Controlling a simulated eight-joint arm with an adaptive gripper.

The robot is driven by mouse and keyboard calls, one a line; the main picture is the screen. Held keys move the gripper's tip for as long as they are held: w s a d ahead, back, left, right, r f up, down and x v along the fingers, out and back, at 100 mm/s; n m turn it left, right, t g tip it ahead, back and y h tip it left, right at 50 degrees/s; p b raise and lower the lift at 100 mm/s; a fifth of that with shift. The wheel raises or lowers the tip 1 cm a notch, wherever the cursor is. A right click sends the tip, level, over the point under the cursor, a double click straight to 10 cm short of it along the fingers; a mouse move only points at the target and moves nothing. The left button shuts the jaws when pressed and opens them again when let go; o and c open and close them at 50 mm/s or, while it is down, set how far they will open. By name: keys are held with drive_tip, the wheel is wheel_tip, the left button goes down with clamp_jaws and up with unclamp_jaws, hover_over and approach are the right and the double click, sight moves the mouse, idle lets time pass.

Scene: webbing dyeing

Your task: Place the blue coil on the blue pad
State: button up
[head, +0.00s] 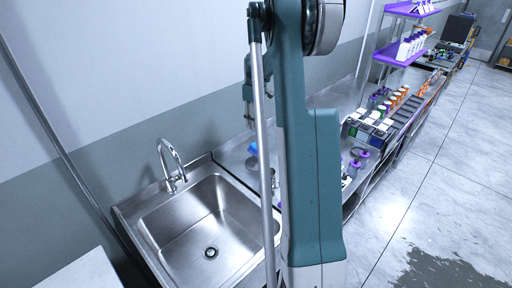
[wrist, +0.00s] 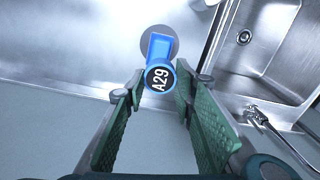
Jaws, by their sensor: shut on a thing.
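A blue piece with a round black "A29" label (wrist: 158,50), apparently the blue coil, is between the fingertips of my gripper (wrist: 158,84) in the wrist view. My gripper is shut on it. In the head view a small blue patch (head: 253,149) shows just below my gripper (head: 250,124), partly hidden by my arm. A grey round disc (wrist: 173,34) lies on the steel counter behind the blue piece in the wrist view. I cannot tell the height of the piece above the counter. I cannot make out a separate blue pad.
A steel sink (head: 190,222) with a faucet (head: 172,165) is left of my gripper in the head view. Purple-topped containers (head: 360,158), white-topped boxes (head: 372,124) and orange-topped bottles (head: 398,96) stand farther along the counter. A wall runs behind the counter.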

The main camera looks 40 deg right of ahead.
drive_tip(key=shift+s+d, duration=0.1)
drive_tip(key=shift+d, duration=0.05)
drive_tip(key=shift+f, duration=0.1)
hover_over(255, 145)
drive_tip(key=shift+s+f, duration=0.1)
drive_tip(key=shift+f, duration=3)
drive_tip(key=shift+f+p, duration=0.3)
drive_tip(key=shift+f, duration=1.55)
drive_tip(key=shift+f, duration=0.15)
drive_tip(key=o, duration=0.8)
drive_tip(key=shift+o, duration=0.3)
